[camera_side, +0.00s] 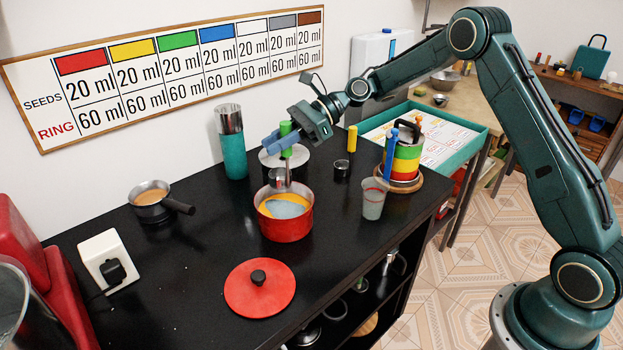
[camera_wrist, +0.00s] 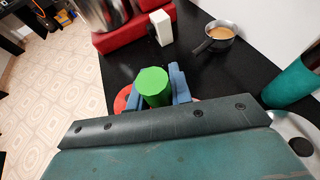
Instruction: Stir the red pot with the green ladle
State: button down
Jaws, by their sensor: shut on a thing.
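The red pot (camera_side: 288,226) stands open on the black counter. It holds an orange-yellow content with a grey-blue patch. My gripper (camera_side: 284,140) is above the pot's back side, its blue fingers shut on the green handle of the ladle (camera_side: 286,152). The ladle is about upright, and its metal lower end is at the back of the pot's opening. I cannot tell how deep it reaches. In the wrist view the green handle's top (camera_wrist: 153,80) shows between the blue fingers. The pot is mostly hidden there.
A red lid (camera_side: 260,287) lies in front of the pot. A clear cup (camera_side: 373,200) stands to its right, a teal cylinder (camera_side: 234,155) behind left, a small saucepan (camera_side: 152,202) at left. A striped ring stack (camera_side: 403,163) stands at the counter's right.

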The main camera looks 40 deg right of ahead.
aim_at(290, 176)
jog(key=shift+f, duration=5.25)
